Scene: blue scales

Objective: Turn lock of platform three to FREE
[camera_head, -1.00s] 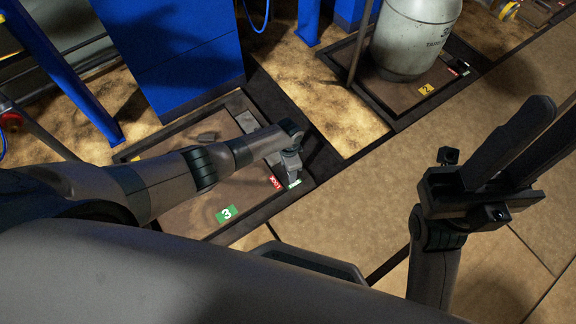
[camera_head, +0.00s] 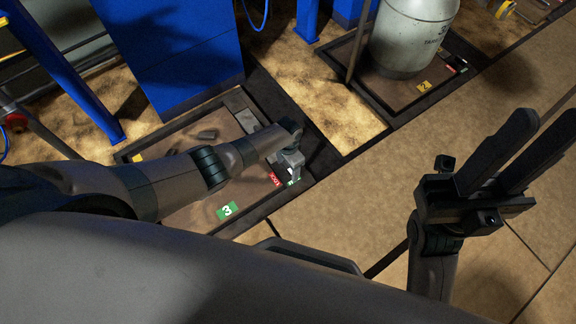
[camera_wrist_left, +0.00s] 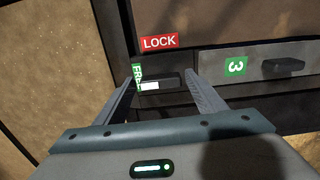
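Platform three (camera_head: 190,212) is a brown sunken plate with a dark frame and a green "3" label (camera_head: 227,210), which also shows in the wrist view (camera_wrist_left: 236,66). At its corner is the lock, a dark handle (camera_wrist_left: 172,79) with a white patch. The red LOCK label (camera_wrist_left: 159,42) is above the handle, and the green FREE label (camera_wrist_left: 138,76) is at its left end, partly covered. My left gripper (camera_wrist_left: 163,82) is open, with its fingers either side of the handle; contact cannot be told. In the head view it (camera_head: 291,172) hangs over that corner. My right gripper (camera_head: 548,120) is open and empty.
A grey tank (camera_head: 410,35) stands on platform two, which has a yellow "2" label (camera_head: 424,86). A blue cabinet (camera_head: 175,50) and blue posts rise behind platform three. The tan floor (camera_head: 350,215) at the right is clear.

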